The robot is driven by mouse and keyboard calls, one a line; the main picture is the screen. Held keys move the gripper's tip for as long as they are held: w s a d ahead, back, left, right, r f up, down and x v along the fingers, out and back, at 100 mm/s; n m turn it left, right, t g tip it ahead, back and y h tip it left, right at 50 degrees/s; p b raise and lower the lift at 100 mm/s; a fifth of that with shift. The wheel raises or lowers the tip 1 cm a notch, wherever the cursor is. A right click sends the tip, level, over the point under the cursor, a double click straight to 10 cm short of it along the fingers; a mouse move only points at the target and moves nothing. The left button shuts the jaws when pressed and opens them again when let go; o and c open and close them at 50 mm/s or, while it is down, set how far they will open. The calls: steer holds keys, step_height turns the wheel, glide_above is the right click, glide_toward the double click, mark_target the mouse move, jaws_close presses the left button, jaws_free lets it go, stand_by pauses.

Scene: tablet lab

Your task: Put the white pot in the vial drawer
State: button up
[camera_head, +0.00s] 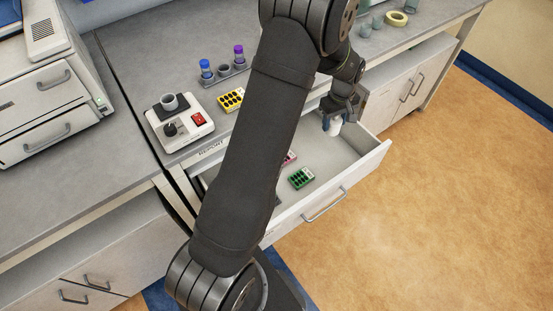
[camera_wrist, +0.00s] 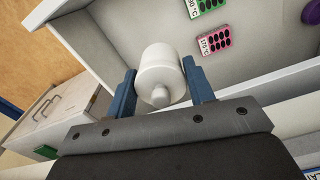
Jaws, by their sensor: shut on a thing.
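The white pot (camera_wrist: 160,75) is between the two blue fingers of my gripper (camera_wrist: 161,88) in the wrist view, and the fingers are shut on it. In the head view my gripper (camera_head: 334,118) holds the pot (camera_head: 335,126) over the right end of the open vial drawer (camera_head: 357,167). The drawer also shows in the wrist view (camera_wrist: 125,30) beyond the pot. I cannot tell whether the pot touches the drawer floor. My arm hides part of the drawer's left side.
In the drawer lie a green vial block (camera_head: 301,178) and a pink one (camera_head: 289,158). On the bench stand a device with a red switch (camera_head: 180,122), a yellow block (camera_head: 230,99) and a rack with blue- and purple-capped vials (camera_head: 224,74). The drawer's right part is otherwise clear.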

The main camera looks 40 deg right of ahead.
glide_above(323, 163)
step_height(323, 163, down, 20)
steer(key=shift+s+r, duration=0.1)
steer(key=shift+s, duration=0.05)
stand_by(0.4)
steer(key=o, duration=0.9)
steer(key=shift+o, duration=0.2)
step_height(323, 163, up, 12)
steer(key=shift+f, duration=4.5)
